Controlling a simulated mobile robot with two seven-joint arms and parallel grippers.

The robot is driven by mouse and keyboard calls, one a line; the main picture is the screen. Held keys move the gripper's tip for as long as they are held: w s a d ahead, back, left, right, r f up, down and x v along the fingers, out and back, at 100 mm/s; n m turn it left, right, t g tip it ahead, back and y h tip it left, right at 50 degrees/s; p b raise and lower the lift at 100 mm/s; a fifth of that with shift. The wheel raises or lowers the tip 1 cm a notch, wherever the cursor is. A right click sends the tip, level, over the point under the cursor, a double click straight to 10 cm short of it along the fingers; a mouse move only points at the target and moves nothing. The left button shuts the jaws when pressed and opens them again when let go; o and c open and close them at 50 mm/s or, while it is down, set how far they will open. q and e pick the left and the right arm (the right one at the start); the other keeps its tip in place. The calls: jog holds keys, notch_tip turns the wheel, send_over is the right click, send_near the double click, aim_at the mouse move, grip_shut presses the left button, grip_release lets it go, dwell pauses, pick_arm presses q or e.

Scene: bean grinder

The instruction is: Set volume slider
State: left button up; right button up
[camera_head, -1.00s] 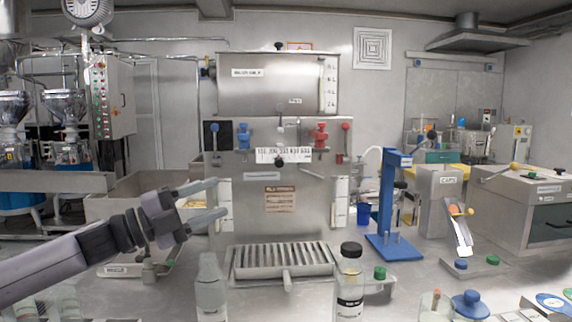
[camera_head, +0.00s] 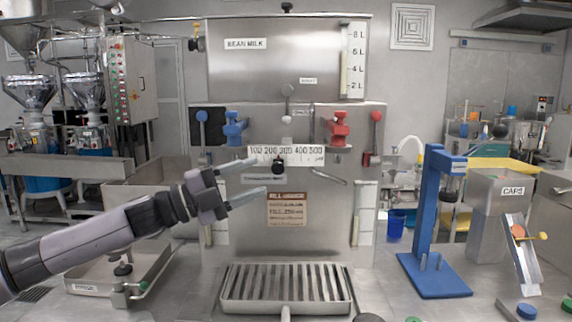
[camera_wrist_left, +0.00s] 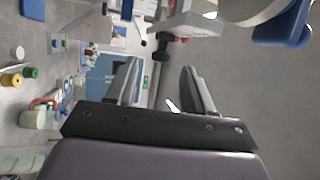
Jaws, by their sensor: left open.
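The volume slider is a black knob (camera_head: 278,167) under a white scale plate (camera_head: 286,153) marked 100 to 500 on the front of the steel bean milk machine (camera_head: 240,200). The knob stands between the 200 and 300 marks. My left gripper (camera_head: 261,176) is open and empty, its two fingers pointing right. In the picture its fingertips lie just left of and below the knob; I cannot tell the gap in depth. In the left wrist view, the open fingers (camera_wrist_left: 162,88) show with nothing between them. My right gripper is not in view.
Blue (camera_head: 235,129) and red (camera_head: 338,129) valves flank the scale. A slatted drip tray (camera_head: 286,289) is below. A blue stand (camera_head: 434,225) stands right of the machine. A steel tray (camera_head: 122,270) lies under my left arm.

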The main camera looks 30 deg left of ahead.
aim_at(273, 169)
pick_arm(q)
jog(key=p+x, duration=0.1)
jog(key=x, duration=0.4)
jog(key=shift+d+r+p, duration=0.15)
jog(key=shift+r+p, duration=0.1)
jog(key=shift+p, duration=0.15)
jog(key=shift+w+d, duration=0.4)
jog(key=shift+w, duration=0.05)
